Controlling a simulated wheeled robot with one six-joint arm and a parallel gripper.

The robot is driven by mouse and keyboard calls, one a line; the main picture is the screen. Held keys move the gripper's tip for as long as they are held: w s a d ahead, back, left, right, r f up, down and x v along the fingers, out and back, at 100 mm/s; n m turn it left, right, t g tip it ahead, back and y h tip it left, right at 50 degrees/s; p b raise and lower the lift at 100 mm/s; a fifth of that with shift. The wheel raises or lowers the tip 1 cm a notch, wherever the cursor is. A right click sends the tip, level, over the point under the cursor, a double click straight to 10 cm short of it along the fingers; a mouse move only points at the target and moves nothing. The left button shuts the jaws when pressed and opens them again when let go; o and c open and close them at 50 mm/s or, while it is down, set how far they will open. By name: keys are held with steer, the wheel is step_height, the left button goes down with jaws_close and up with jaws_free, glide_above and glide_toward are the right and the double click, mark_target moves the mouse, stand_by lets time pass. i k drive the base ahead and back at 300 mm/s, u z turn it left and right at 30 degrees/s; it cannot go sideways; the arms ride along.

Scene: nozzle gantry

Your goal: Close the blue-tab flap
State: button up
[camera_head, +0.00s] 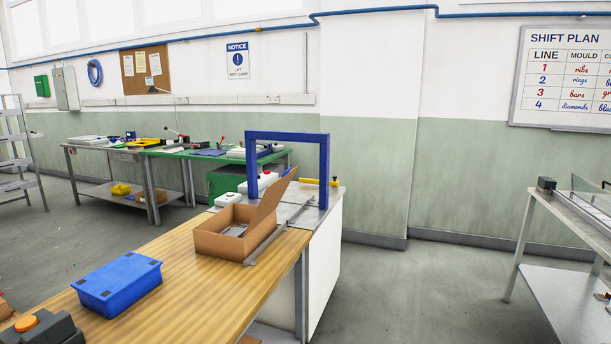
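An open cardboard box (222,244) stands on the wooden bench, at its far end. One tall flap (268,204) stands up from its right side and leans outward to the right. No blue tab can be made out clearly; the flap's top edge overlaps the blue gantry (285,136) behind it. A small grey item (235,230) lies inside the box. My gripper is not in view.
A closed blue box (119,284) sits nearer on the bench (195,290). The blue gantry rises close behind the cardboard box, and a metal rail (275,236) runs along its right side. A dark object with an orange disc is at lower left. Open floor lies right.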

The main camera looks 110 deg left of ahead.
mark_target(272, 196)
steer(key=u, duration=3.6)
steer(key=k, duration=0.65)
steer(key=z, duration=0.7)
steer(key=i, duration=0.8)
steer(key=z, duration=0.6)
steer(key=i, duration=0.85)
steer(key=u, duration=0.6)
steer(key=i, duration=1)
steer(key=u, duration=0.75)
